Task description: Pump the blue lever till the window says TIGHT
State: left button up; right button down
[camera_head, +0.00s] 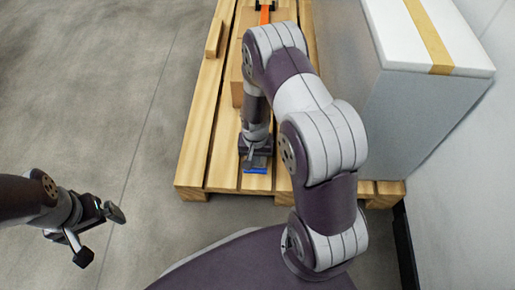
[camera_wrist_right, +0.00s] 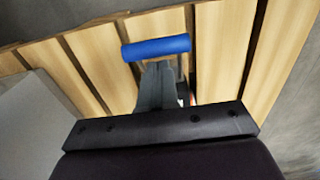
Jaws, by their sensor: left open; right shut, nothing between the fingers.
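The blue lever (camera_head: 257,170) shows as a small blue strip just beyond my right gripper, near the front edge of the pallet. In the right wrist view its blue grip (camera_wrist_right: 156,47) lies crosswise just past my shut right fingertips (camera_wrist_right: 157,68). My right gripper (camera_head: 256,160) points down over the pallet with nothing between its fingers. I cannot tell whether its fingertips touch the lever. The lever's body is mostly hidden by my gripper, and the window is not visible. My left gripper (camera_head: 100,234) is open and empty over the floor, well away from the lever.
The wooden pallet (camera_head: 196,172) has gaps between its slats. A cardboard box (camera_head: 237,85) stands on it, partly behind my right arm, with an orange strap (camera_head: 265,15) at the back. A large grey box with a white lid (camera_head: 447,40) stands to the right. The left floor is clear.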

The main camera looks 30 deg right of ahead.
jog(key=shift+s+f+b, duration=0.1)
jog(key=shift+f+b, duration=0.85)
jog(key=shift+f, duration=0.85)
notch_tip(320, 180, up, 8)
jog(key=p, duration=0.8)
jog(key=shift+r, duration=0.2)
